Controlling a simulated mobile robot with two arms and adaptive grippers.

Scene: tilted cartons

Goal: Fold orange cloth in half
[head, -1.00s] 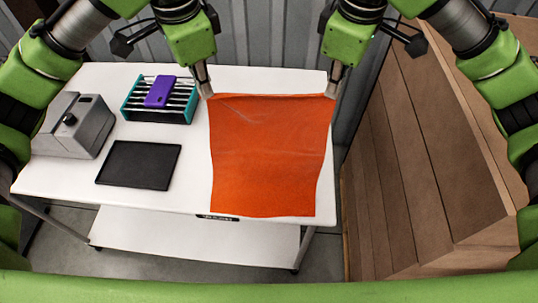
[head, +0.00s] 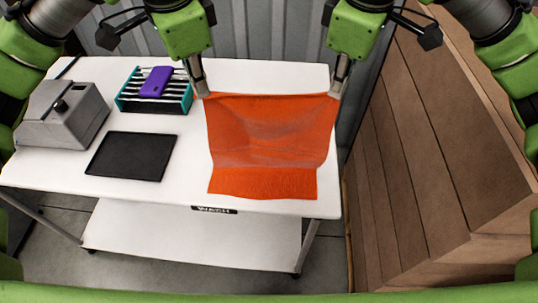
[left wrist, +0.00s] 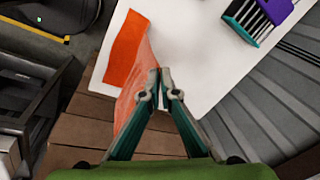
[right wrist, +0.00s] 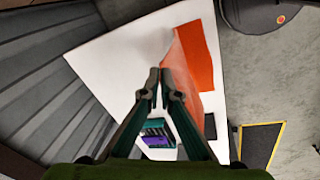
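The orange cloth (head: 268,135) is on the right part of the white table (head: 85,168) in the head view. Its far edge is raised and its near part lies flat on the table, with a sagging fold across the middle. My left gripper (head: 203,94) is shut on the cloth's far left corner; the left wrist view shows its fingertips (left wrist: 159,82) together at the cloth (left wrist: 126,55). My right gripper (head: 335,93) is shut on the far right corner; its fingertips (right wrist: 160,82) also meet in the right wrist view, by the cloth (right wrist: 197,55).
A black tray (head: 132,156), a grey machine (head: 63,115) and a teal rack (head: 155,92) with a purple item (head: 157,81) stand left of the cloth. Brown cartons (head: 430,150) stand right of the table. The white strip left of the cloth is clear.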

